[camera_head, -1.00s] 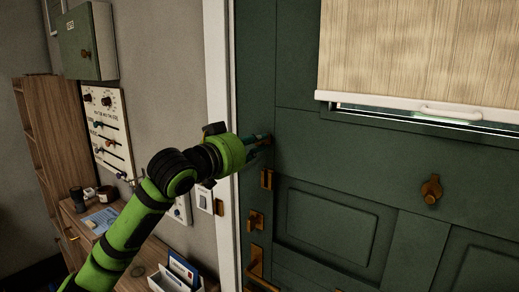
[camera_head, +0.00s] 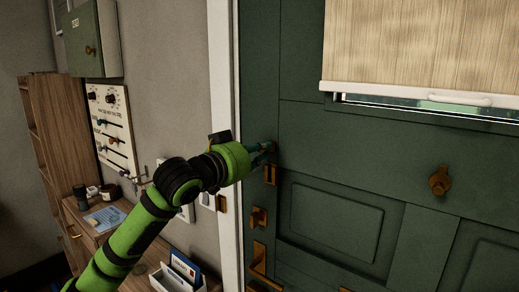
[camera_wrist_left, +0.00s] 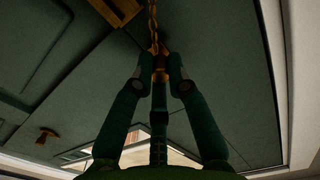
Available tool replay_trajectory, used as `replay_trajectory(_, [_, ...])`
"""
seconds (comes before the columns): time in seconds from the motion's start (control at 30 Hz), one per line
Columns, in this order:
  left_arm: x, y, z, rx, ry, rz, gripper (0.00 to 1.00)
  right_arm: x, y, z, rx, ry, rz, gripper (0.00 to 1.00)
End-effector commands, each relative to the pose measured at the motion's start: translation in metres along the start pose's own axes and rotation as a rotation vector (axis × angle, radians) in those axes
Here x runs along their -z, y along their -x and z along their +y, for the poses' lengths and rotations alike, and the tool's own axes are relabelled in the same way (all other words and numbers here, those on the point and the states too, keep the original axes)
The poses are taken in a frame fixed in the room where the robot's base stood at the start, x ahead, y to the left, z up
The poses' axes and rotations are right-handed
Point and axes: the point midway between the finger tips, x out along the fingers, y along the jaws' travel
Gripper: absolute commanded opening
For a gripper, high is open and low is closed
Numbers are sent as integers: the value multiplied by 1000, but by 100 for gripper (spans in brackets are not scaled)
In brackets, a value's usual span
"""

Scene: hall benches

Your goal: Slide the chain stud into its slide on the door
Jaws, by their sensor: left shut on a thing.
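My left gripper (camera_head: 268,147) is at the green door (camera_head: 350,140), near its left edge, just above a brass fitting (camera_head: 270,175). In the left wrist view my left gripper (camera_wrist_left: 160,78) is shut on a small brass piece, the chain stud (camera_wrist_left: 160,72). A brass chain (camera_wrist_left: 153,25) runs from the stud out of the top of that view. A brass fitting (camera_wrist_left: 118,8) shows beside the chain, cut off by the edge. I cannot tell which fitting is the slide, nor whether the stud touches one. My right gripper is not in view.
Lower on the door are a brass latch (camera_head: 258,217) and a handle (camera_head: 258,262). A brass knob (camera_head: 440,181) sits further right, below a window blind (camera_head: 420,45). The white door frame (camera_head: 222,90) and a wooden desk (camera_head: 75,215) are at left.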

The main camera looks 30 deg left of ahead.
Motion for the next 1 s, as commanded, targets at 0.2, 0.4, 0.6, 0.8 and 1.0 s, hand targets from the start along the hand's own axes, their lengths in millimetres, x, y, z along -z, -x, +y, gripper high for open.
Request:
replay_trajectory(0.2, [-21, 0, 4, 0, 0, 1, 0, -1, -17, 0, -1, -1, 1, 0])
replay_trajectory(0.4, [-24, 0, 4, 1, 0, 1, 0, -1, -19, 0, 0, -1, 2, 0])
replay_trajectory(0.6, [-23, 0, 4, 0, 0, 1, 0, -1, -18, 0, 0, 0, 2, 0])
replay_trajectory(0.8, [-23, 0, 4, 0, 0, 1, 0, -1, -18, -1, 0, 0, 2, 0])
replay_trajectory(1.0, [-23, 0, 4, 1, -6, 3, 0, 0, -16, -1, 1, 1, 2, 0])
